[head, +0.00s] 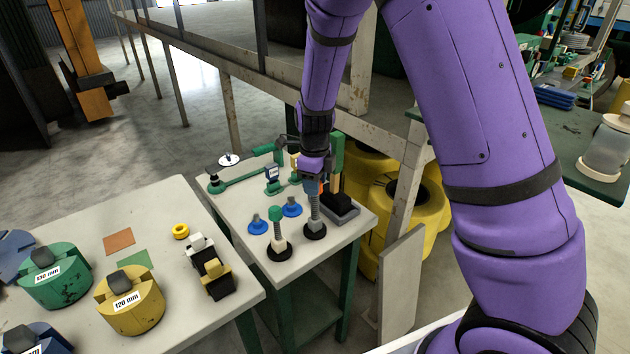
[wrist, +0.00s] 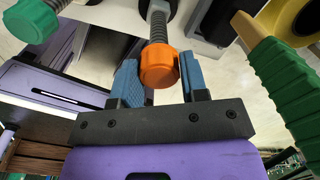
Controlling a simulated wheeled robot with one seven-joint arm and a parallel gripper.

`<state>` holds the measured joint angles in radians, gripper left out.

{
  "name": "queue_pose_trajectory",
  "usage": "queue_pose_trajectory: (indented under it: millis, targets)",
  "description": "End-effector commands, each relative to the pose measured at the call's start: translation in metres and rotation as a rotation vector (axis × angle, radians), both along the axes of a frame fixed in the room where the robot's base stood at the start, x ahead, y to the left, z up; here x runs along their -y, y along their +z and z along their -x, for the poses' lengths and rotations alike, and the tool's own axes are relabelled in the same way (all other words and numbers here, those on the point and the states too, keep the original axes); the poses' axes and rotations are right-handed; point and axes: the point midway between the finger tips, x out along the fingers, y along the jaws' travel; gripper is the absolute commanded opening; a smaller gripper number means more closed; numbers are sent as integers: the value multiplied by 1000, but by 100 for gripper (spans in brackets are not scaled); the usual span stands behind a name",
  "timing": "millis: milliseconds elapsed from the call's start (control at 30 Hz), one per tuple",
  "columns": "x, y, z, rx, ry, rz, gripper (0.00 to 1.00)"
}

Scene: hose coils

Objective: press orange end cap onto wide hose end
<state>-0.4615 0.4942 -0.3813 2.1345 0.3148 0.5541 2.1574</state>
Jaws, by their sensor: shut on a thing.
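The orange end cap (wrist: 159,70) sits between the two blue finger pads of my gripper (wrist: 160,82) in the wrist view. My gripper is shut on it. A grey ribbed hose (wrist: 158,28) stands in line with the cap and meets it; how deep the hose end sits inside is hidden. In the head view this hose (head: 313,211) stands upright in a round black base, directly below my gripper (head: 314,180). A second upright hose (head: 279,234) to its left carries a green cap (head: 275,213), also seen in the wrist view (wrist: 32,20).
A dark tray (head: 343,210) and a green ribbed handle (wrist: 290,85) are close on the right.

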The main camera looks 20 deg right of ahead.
Motion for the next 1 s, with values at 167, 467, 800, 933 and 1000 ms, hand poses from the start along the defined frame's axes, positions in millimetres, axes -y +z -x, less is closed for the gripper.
queue_pose_trajectory:
  millis: [167, 467, 800, 933, 1000]
  targets:
    - [0, -4, 0, -1, -1, 0, 19]
    - [0, -10, 0, 0, -1, 0, 19]
    - [0, -18, 0, -1, 0, 1, 19]
    - [0, -21, 0, -1, 0, 0, 19]
    - [0, -22, 0, -1, 0, 0, 19]
